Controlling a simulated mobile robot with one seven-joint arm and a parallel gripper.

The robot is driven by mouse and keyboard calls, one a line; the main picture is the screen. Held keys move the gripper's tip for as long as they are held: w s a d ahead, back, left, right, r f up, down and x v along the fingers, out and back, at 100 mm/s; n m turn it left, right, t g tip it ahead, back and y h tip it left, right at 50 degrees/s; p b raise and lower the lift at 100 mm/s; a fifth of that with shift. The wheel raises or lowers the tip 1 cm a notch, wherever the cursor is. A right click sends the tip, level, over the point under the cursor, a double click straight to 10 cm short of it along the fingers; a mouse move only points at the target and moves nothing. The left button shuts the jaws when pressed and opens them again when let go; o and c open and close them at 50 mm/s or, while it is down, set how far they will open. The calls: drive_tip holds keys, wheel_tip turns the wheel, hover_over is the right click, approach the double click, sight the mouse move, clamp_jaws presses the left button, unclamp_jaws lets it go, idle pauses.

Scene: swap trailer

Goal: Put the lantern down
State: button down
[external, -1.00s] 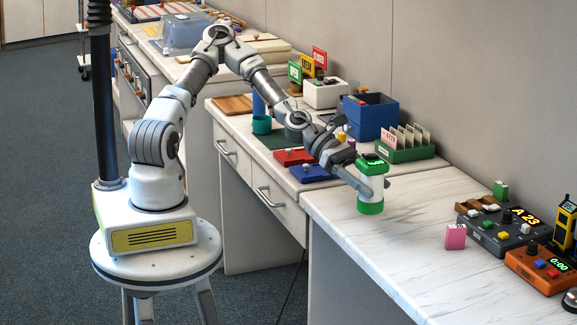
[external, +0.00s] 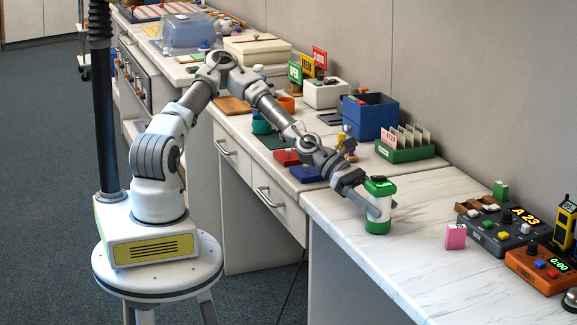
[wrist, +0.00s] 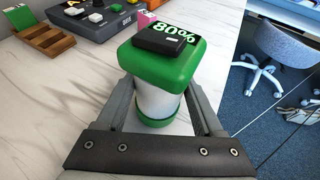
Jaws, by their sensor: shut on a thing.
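The lantern (external: 379,208) is a white cylinder with a green top and a green base. It is upright at the left part of the marble-patterned counter (external: 420,235). I cannot tell whether its base touches the counter. My gripper (external: 377,206) is shut around the white body. In the wrist view the lantern (wrist: 160,75) stands between the two fingers of my gripper (wrist: 160,112), and a black box reading "80%" sits on its green top. The fingers hide part of the body.
A pink card box (external: 455,237) stands to the right, before a dark console (external: 492,224) and an orange device (external: 540,268). A green file holder (external: 405,150) and a blue bin (external: 369,119) stand behind. The counter around the lantern is clear.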

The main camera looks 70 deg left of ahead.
unclamp_jaws()
drive_tip(key=shift+f, duration=0.1)
drive_tip(key=shift+s+a+r, duration=0.15)
drive_tip(key=shift+a+r, duration=0.15)
drive_tip(key=p+v, duration=0.3)
drive_tip(key=v, duration=0.8)
drive_tip(key=shift+s+a, duration=0.1)
drive_tip(key=shift+a, duration=0.05)
drive_tip(key=shift+p, duration=0.3)
